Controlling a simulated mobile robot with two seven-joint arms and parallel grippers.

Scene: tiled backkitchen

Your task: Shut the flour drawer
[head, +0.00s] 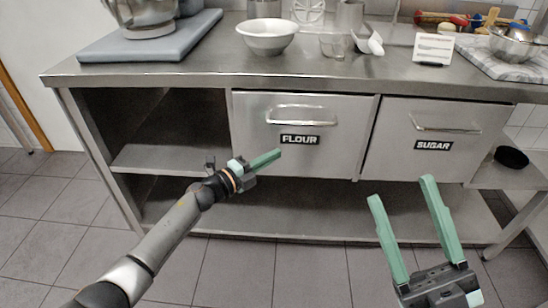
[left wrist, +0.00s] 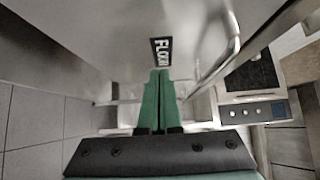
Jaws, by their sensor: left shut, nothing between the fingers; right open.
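The flour drawer (head: 340,150) is a steel front with a bar handle (head: 300,115) and a black FLOUR label (head: 300,140). It looks flush or nearly flush under the counter; any small gap is hard to tell. My left gripper (head: 280,153) is shut and empty, its green fingertips just below the label's left part. In the left wrist view the shut fingertips (left wrist: 159,72) point at the drawer front (left wrist: 110,45), close to the label (left wrist: 160,52); contact cannot be told. My right gripper (head: 402,187) is open and empty, low in front of the sugar drawer.
The sugar drawer (head: 400,160) is beside it on the right and looks closed. An open shelf bay (head: 160,120) lies to the left, a lower shelf (head: 330,215) below. The steel counter (head: 210,70) above holds a white bowl (head: 267,40), a mixer and utensils.

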